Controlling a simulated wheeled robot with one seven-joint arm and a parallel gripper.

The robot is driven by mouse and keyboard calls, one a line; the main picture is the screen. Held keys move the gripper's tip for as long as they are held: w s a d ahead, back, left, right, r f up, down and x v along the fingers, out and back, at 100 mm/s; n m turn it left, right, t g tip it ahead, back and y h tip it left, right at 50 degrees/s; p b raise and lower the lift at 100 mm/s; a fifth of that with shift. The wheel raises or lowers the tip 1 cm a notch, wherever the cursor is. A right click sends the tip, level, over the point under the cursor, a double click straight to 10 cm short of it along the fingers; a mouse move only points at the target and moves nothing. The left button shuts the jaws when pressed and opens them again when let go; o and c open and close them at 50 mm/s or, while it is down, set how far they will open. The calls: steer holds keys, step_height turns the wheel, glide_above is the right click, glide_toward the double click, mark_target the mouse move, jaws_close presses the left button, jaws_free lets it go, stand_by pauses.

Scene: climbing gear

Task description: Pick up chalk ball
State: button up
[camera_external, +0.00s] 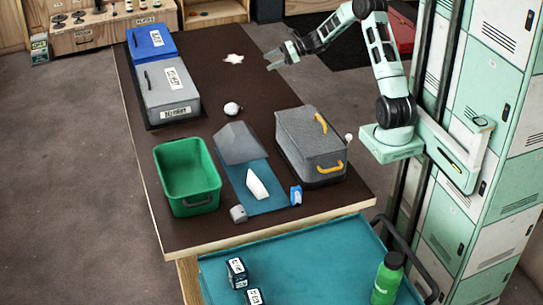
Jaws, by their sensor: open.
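A small round white ball (232,108), which looks like the chalk ball, lies on the dark table top (215,80), near its middle and right of the grey box. My gripper (271,60) is open above the far right part of the table, with nothing seen between its fingers. It is apart from the ball, farther back and to the right of it.
A blue box (150,40) and a grey labelled box (167,92) stand at the left. A green bin (187,177), a grey wedge (238,143), a white block (256,184) and a grey case with yellow handles (309,148) stand nearer.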

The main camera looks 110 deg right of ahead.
glide_toward(235, 108)
steer(key=w+d+f, duration=0.1)
steer(key=w+d+f+p, duration=0.1)
steer(key=shift+w+d+p, duration=0.3)
steer(key=shift+w+d, duration=0.05)
steer(key=shift+w, duration=0.05)
steer(key=shift+p+x, duration=0.7)
steer(key=shift+x, duration=2.6)
steer(key=shift+a+f, duration=0.1)
steer(key=shift+a, duration=0.1)
steer(key=c, duration=1.1)
